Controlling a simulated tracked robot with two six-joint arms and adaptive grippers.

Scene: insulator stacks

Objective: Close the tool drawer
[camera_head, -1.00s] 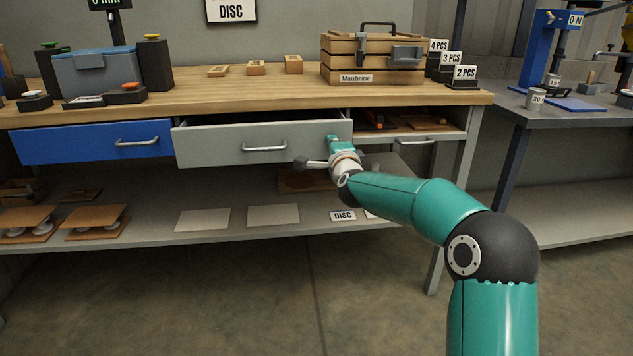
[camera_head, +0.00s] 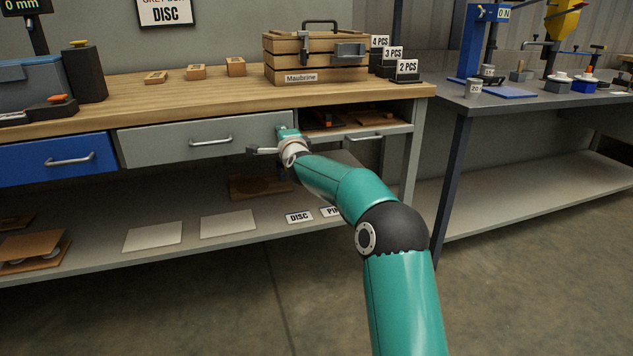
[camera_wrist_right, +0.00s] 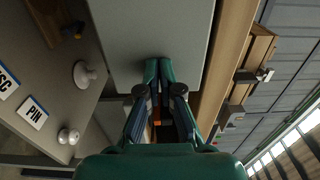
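The wide grey drawer front (camera_head: 200,145) with a metal bar handle is in the middle under the worktop. Its top edge sits close under the worktop, with almost no gap in the head view; I cannot tell if it is fully flush. My right gripper (camera_head: 281,132) is at the drawer front's right end. In the right wrist view its two fingers (camera_wrist_right: 159,65) are together and empty, with their tips at the grey drawer panel (camera_wrist_right: 150,25); they seem to touch it. My left gripper is out of view.
Right of the drawer, an open-topped bay (camera_head: 340,120) holds dark and orange tools above a low handled front. A blue drawer (camera_head: 60,158) is on the left. A wooden crate (camera_head: 315,72) stands on the worktop. A lower shelf (camera_head: 110,255) runs beneath. A second table is on the right.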

